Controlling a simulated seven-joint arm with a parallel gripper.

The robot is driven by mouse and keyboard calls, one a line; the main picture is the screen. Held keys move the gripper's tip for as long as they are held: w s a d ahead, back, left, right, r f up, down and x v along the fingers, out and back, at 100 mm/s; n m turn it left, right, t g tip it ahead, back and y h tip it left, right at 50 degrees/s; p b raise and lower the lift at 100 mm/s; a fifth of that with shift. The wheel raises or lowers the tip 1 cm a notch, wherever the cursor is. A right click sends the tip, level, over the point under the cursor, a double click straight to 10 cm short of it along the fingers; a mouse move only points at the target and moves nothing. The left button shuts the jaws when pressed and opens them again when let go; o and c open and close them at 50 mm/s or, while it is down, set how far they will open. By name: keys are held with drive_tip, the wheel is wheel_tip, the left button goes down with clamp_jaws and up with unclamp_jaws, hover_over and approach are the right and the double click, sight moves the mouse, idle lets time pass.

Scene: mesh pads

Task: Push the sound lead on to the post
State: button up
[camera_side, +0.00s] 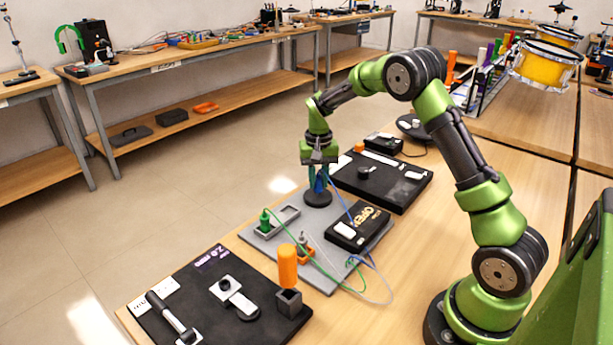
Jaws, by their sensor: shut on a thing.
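My gripper (319,180) points down at the far corner of a grey board (325,278). It is shut on the blue plug end of a lead, mostly hidden between the fingers. A blue wire (343,203) trails from it across the board; this seems to be the sound lead. The plug is over a round black base (317,199); whether it touches is too small to tell. A small metal post (302,240) stands by an orange block (305,254) nearer the front. A green plug (265,219) with a green wire stands at a grey tray (284,219).
A black panel (382,180) lies behind. Loose wires loop at the board's right edge.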

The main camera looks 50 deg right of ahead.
drive_tip(key=shift+f, duration=0.65)
drive_tip(key=o, duration=0.9)
wheel_tip(320, 180, up, 17)
drive_tip(key=s+a+r+n+t+y, duration=0.1)
drive_tip(key=s+a+n+t, duration=0.1)
drive_tip(key=s+a, duration=0.7)
drive_tip(key=s+a+r+n+t+y, duration=0.1)
drive_tip(key=s+a+r+n+t, duration=0.1)
drive_tip(key=s+a+t, duration=0.3)
drive_tip(key=shift+s+a+n, duration=0.5)
drive_tip(key=shift+s+a, duration=1.65)
drive_tip(key=shift+s, duration=2.55)
